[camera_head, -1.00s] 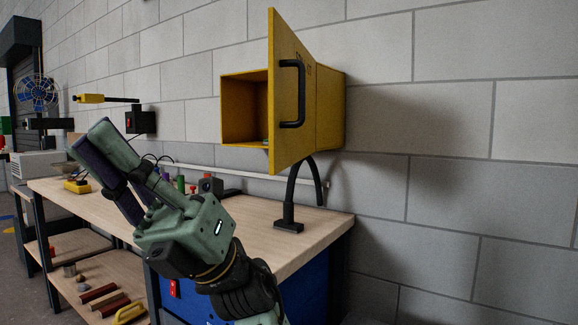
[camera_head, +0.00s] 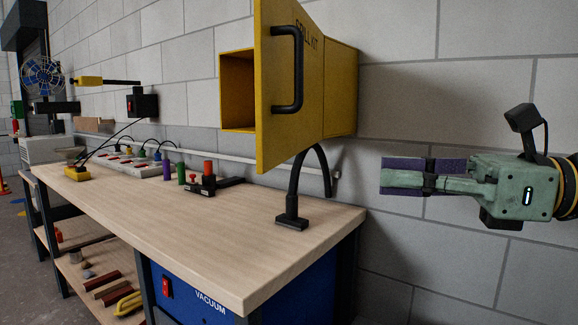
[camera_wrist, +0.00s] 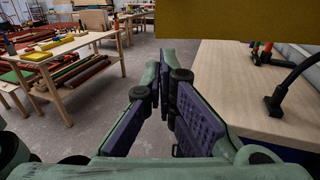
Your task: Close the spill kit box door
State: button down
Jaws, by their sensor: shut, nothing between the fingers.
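The yellow spill kit box (camera_head: 341,92) is fixed to the block wall above the bench's right end. Its door (camera_head: 273,95) stands wide open, swung out from the wall, with a black bar handle (camera_head: 288,70) and lettering on its face. Part of the box's inside shows left of the door. My gripper (camera_head: 384,177) is shut and empty, to the right of the door and lower than its handle, pointing left. In the wrist view, the yellow panel (camera_wrist: 235,18) across the top appears to be the door, above and beyond my fingers (camera_wrist: 165,68).
The wooden bench (camera_head: 230,235) runs under the box. A black curved stand (camera_head: 293,200) rises from the bench below the door. Small coloured items and a power strip (camera_head: 130,165) lie farther back. The wall area right of the box is bare.

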aim_at(265, 168)
jog(key=p+x, duration=0.2)
jog(key=x, duration=1)
jog(key=shift+a, duration=0.15)
jog(key=shift+w+a, duration=0.2)
jog(key=shift+a, duration=0.45)
